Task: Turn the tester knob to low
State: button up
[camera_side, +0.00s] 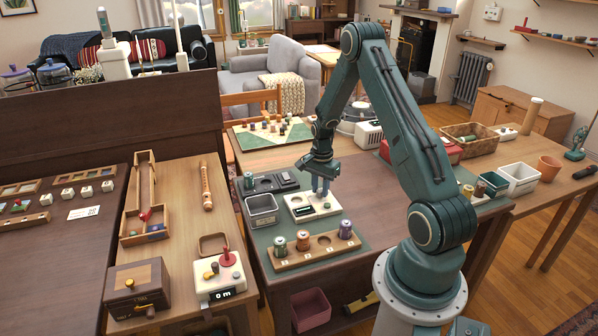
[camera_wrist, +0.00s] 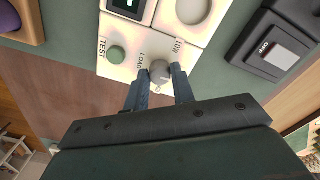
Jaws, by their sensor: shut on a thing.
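The tester is a white box (camera_side: 300,212) on the green mat, with a dark display. In the wrist view, its panel (camera_wrist: 190,50) shows a green button (camera_wrist: 116,54) marked TEST, a grey knob (camera_wrist: 160,71) and the words LOAD and LOW. My gripper (camera_side: 321,192) points down over the tester. In the wrist view, its two fingers (camera_wrist: 161,80) are closed on the knob, one on each side. LOW is printed beside the knob. I cannot tell which way the knob points. In the side view the fingers hide the knob.
In the wrist view, a dark switch box (camera_wrist: 268,50) lies to the right.

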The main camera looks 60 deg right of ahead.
aim_at(320, 191)
jog(key=n, duration=1.3)
jog(key=shift+n, duration=0.3)
dwell(0.5)
jog(key=o, duration=1)
jog(key=shift+r, duration=0.2)
notch_tip(320, 191, up, 14)
jog(key=shift+f, duration=0.25)
